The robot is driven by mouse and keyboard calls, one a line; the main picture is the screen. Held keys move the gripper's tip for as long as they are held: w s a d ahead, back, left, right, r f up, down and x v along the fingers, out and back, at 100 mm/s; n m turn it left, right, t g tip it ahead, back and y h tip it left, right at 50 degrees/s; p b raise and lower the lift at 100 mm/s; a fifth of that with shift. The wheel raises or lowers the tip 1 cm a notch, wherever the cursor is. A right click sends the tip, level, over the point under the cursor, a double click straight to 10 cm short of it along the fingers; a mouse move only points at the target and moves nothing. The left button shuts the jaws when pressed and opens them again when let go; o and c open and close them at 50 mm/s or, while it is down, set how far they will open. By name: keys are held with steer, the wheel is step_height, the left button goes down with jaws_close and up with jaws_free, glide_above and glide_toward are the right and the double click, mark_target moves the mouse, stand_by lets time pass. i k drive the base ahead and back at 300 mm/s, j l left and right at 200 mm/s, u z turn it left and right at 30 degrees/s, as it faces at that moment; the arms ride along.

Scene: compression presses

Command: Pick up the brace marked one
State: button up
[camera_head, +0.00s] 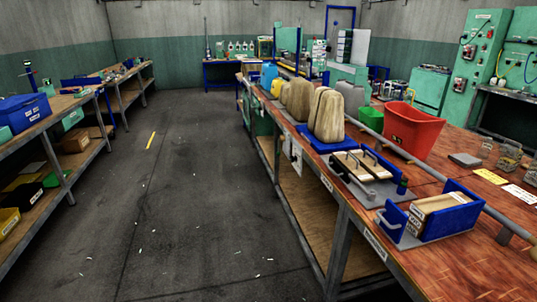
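No brace with a readable number one shows in the head view; any markings are too small to read. I cannot tell whether either of these is the brace. My gripper is not in view.
A red bin (412,130), a green bin (371,118) and tall tan blocks (327,115) stand on the bench. A grey rail (462,192) runs along it. Shelves (75,117) line the left. The floor aisle (190,190) between is clear except for small scraps.

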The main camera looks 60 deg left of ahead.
mark_target(352, 166)
steer(key=u, duration=1.3)
steer(key=i+j+u, duration=0.3)
steer(key=i, duration=1.05)
steer(key=i+l+u, duration=0.1)
steer(key=i+u, duration=0.2)
steer(key=i, duration=1.05)
